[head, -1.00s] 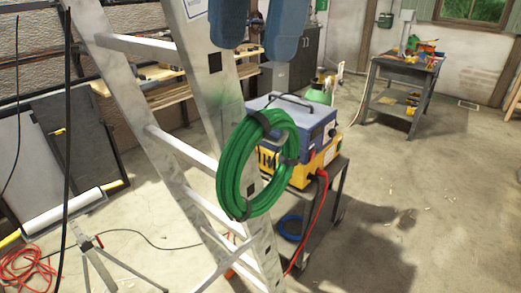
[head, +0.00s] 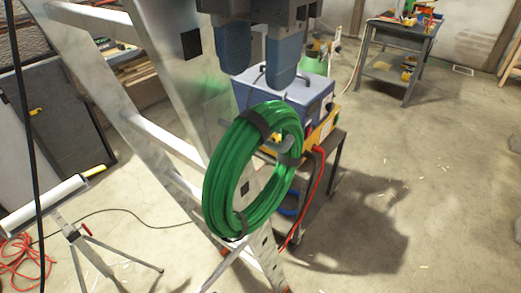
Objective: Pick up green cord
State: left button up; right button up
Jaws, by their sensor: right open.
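The green cord (head: 228,180) is a coiled loop bound with black straps. It hangs at the side rail of the aluminium ladder (head: 140,120), in the middle of the head view. My right gripper (head: 258,80) comes down from the top edge, just above the coil. Its two blue-grey fingers are apart with nothing between them. The fingertips are close to the top of the coil, and I cannot tell whether they touch it. My left gripper is not in view.
Behind the coil, a blue and yellow machine (head: 300,92) stands on a cart (head: 322,185) with a red cable. A tripod stand (head: 85,245) is at lower left. A grey work table (head: 395,45) stands at the back right.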

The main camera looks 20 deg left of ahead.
aim_at(260, 106)
jog(key=shift+f, duration=0.8)
notch_tip(260, 106, down, 4)
jog(key=shift+w+d+f+p, duration=0.1)
jog(key=shift+w+p, duration=0.05)
jog(key=shift+p, duration=0.5)
jog(key=c, duration=0.7)
grip_shut()
